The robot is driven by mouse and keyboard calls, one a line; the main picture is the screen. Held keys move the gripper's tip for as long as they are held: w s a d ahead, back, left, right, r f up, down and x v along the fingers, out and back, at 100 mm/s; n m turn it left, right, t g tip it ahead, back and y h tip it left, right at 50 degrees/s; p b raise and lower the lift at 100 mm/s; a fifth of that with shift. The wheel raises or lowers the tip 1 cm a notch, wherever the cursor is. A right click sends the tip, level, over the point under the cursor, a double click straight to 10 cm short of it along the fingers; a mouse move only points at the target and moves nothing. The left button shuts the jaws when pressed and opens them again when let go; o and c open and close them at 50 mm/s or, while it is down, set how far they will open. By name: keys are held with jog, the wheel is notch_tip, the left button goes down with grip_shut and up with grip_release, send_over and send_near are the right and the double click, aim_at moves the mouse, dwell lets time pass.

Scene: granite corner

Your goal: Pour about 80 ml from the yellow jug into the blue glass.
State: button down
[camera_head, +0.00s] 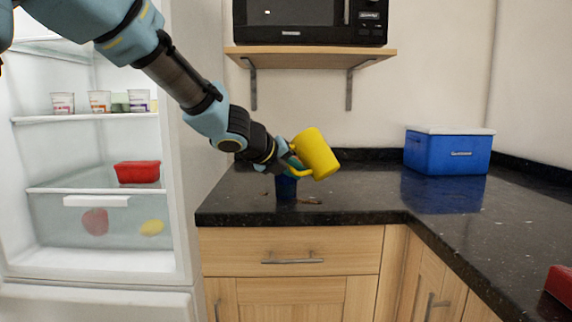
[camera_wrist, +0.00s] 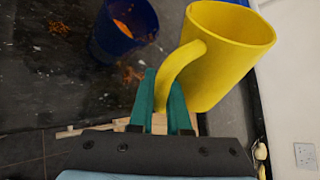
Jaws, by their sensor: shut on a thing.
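The yellow jug (camera_head: 316,154) is tilted in the air above the black counter. My gripper (camera_head: 288,166) is shut on its handle, and the teal fingers (camera_wrist: 163,92) sit at the handle in the wrist view. In the wrist view the glass (camera_wrist: 104,42) shows some orange-brown liquid inside. No stream shows between jug and glass.
Brown spilled patches (camera_head: 309,201) lie on the counter beside the glass. A blue cool box (camera_head: 447,154) with a white lid stands at the back right. A shelf (camera_head: 310,58) with a microwave hangs above. An open fridge (camera_head: 95,190) stands left. A red object (camera_head: 560,284) lies at the right edge.

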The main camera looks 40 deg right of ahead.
aim_at(297, 206)
jog(key=shift+r, duration=0.15)
dwell(0.8)
notch_tip(297, 206, down, 6)
jog(key=t+b, duration=0.1)
jog(key=b, duration=0.4)
jog(key=m+t+b, duration=0.1)
jog(key=t+b, duration=0.1)
jog(key=b, duration=0.3)
jog(key=shift+d+r+m+y, duration=0.1)
jog(key=shift+r+m+y, duration=0.05)
jog(key=shift+m+y, duration=0.2)
jog(key=t+b, duration=0.1)
jog(key=r+m+t+b, duration=0.1)
jog(key=shift+s+d+b, duration=0.1)
jog(key=shift+s+b, duration=0.15)
jog(key=shift+b, duration=0.1)
jog(key=shift+s+r+m+t+b, duration=0.1)
jog(key=shift+r+m+t+b, duration=0.35)
jog(key=shift+r+t+b, duration=0.2)
